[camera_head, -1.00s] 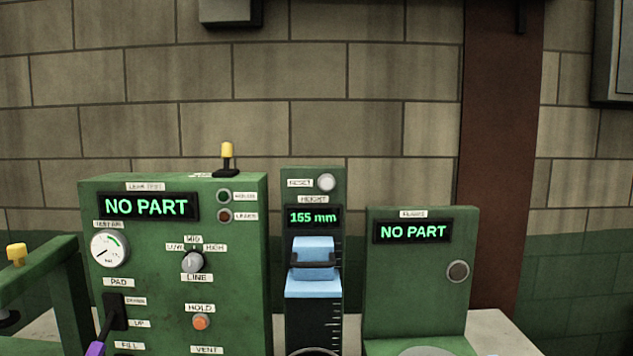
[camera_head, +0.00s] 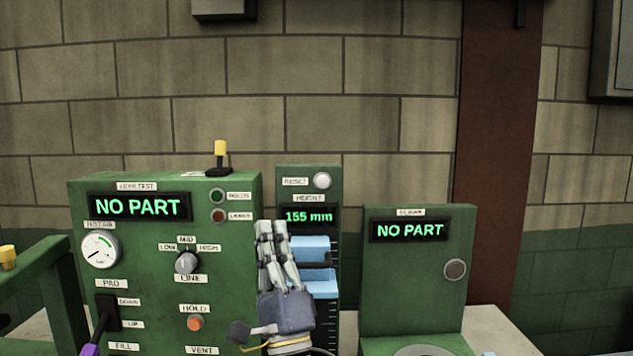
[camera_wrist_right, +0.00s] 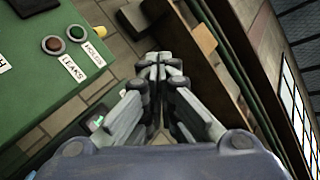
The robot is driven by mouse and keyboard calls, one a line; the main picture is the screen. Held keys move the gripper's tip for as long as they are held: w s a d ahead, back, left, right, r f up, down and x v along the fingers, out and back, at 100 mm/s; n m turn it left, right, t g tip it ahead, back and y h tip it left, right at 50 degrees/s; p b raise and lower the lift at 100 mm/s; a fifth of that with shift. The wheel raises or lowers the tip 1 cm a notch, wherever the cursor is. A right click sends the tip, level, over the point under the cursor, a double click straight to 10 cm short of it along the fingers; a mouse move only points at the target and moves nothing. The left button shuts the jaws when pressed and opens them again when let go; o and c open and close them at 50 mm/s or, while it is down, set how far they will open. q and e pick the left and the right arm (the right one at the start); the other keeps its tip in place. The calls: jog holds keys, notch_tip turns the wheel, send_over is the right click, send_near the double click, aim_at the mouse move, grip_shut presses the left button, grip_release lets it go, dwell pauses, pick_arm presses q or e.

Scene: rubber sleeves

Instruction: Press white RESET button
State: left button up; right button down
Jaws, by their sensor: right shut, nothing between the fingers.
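The white RESET button (camera_head: 322,181) is round and sits at the top of the narrow green height gauge panel (camera_head: 289,171), beside its RESET label. The height display (camera_head: 309,217) below it reads 155 mm. My right gripper (camera_head: 272,228) is in front of this panel, fingers pointing up, shut and empty. In the right wrist view the closed fingertips (camera_wrist_right: 160,62) show in the middle. The button does not show there. My left gripper is not seen.
The leak test panel (camera_head: 227,275) stands at left with a gauge, knob, orange HOLD button (camera_head: 195,323) and a yellow-topped part (camera_head: 220,155) on top. A green panel (camera_head: 410,290) reading NO PART stands at right. The brick wall is behind.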

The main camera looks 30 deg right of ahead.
aim_at(323, 182)
jog(key=d+r+m+g+h, duration=0.5)
jog(key=d+m+g+h, duration=0.4)
jog(key=m+h, duration=0.5)
jog(key=shift+w+d+r+m+g, duration=0.25)
jog(key=shift+m+g, duration=0.45)
jog(key=shift+m, duration=1.1)
jog(key=shift+f, duration=0.1)
jog(key=w+d+b, duration=0.2)
jog(key=w+d, duration=0.2)
jog(key=w, duration=0.3)
jog(key=shift+w+d, duration=0.2)
jog(key=shift+w, duration=0.15)
jog(key=shift+w+d, duration=0.25)
jog(key=shift+w, duration=0.1)
